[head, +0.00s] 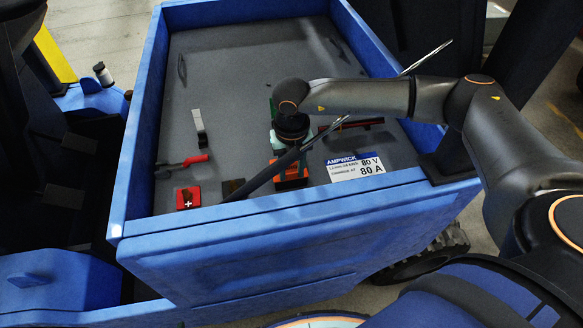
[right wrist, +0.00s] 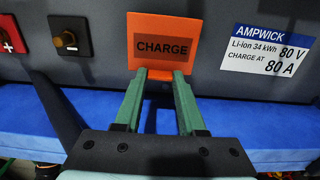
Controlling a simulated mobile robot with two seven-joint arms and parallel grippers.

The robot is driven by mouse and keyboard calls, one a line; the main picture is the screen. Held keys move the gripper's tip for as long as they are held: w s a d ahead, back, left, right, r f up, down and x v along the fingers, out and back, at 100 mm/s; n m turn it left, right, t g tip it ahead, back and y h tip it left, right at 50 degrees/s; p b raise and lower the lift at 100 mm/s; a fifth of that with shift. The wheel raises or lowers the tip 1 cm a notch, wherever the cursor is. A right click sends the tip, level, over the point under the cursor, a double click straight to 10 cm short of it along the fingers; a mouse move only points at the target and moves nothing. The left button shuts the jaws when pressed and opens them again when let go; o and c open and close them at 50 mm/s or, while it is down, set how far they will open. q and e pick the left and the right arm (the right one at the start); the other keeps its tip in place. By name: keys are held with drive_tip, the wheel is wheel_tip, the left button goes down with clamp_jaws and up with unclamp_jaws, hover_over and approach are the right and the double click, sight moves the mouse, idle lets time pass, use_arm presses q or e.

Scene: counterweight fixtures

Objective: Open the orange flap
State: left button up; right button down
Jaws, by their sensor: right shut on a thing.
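The orange flap (right wrist: 162,30) carries a dark label reading CHARGE and sits on the dark grey panel. In the head view the flap (head: 291,181) is partly hidden behind my right gripper and a dark bar. My right gripper (right wrist: 158,79) has its green fingers at the flap's lower edge, one on each side of an orange tab there, and is shut on it. In the head view the right gripper (head: 280,148) reaches down onto the panel from the right, its fingertips mostly hidden. My left gripper is not in view.
A blue rim (head: 330,206) borders the panel. Left of the flap are a red plus-marked block (head: 188,197), a red-handled lever (head: 194,160), a grey lever (head: 199,126) and an orange-brown knob (right wrist: 68,39). A white AMPWICK label (head: 355,168) lies right. A dark bar (head: 262,177) crosses in front.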

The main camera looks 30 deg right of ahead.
sight(288, 167)
drive_tip(key=shift+w+r, duration=0.1)
drive_tip(key=shift+w+d+r+g, duration=0.1)
drive_tip(key=shift+w+r+g, duration=0.25)
drive_tip(key=shift+g, duration=0.45)
drive_tip(key=shift+w+d+r+g+y+b, duration=0.1)
drive_tip(key=shift+w+r+g+y+b, duration=0.35)
drive_tip(key=shift+g, duration=0.45)
drive_tip(key=shift+w+d+r+g+y+b, duration=0.15)
drive_tip(key=shift+w+r+g+y+b, duration=0.15)
drive_tip(key=shift+g+b, duration=0.55)
drive_tip(key=shift+w+d+r+g+y+b, duration=0.2)
drive_tip(key=shift+w+r+g+b, duration=0.3)
drive_tip(key=shift+g+b, duration=0.65)
drive_tip(key=shift+t+b, duration=0.3)
